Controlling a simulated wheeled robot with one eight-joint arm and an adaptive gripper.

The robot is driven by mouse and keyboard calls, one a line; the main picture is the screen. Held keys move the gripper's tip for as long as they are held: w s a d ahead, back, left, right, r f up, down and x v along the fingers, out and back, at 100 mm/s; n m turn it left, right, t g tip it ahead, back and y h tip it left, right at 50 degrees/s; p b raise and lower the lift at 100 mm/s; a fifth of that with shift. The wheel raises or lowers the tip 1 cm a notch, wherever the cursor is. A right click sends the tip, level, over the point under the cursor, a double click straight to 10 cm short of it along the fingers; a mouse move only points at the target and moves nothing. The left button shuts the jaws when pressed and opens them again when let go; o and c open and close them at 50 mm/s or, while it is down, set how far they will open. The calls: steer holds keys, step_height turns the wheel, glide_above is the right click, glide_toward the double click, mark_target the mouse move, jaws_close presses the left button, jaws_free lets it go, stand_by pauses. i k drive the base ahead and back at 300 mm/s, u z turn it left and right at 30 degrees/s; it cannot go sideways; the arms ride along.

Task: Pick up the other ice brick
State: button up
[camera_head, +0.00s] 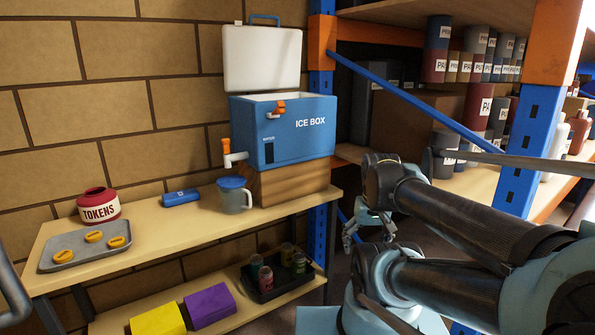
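A blue ice brick (181,196) lies flat on the wooden bench top, between the red tokens pot and the jug. The blue ice box (297,135) stands on a wooden block at the bench's right end with its white lid (262,58) raised. Its inside is mostly hidden, so I cannot tell whether a brick lies in it. My gripper (368,232) is right of the bench, below the ice box and well apart from the brick. Its fingers point down and look spread, with nothing seen between them.
A grey-blue lidded jug (234,196) stands below the ice box's tap. The tokens pot (98,204) and a grey tray (70,257) with yellow tokens are at left. Blue rack posts and a diagonal brace (415,100) stand close to my arm.

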mark_target(178, 197)
steer(key=u, duration=1.4)
steer(key=k, duration=1)
steer(key=u, duration=0.35)
steer(key=i, duration=1.7)
steer(key=z, duration=0.4)
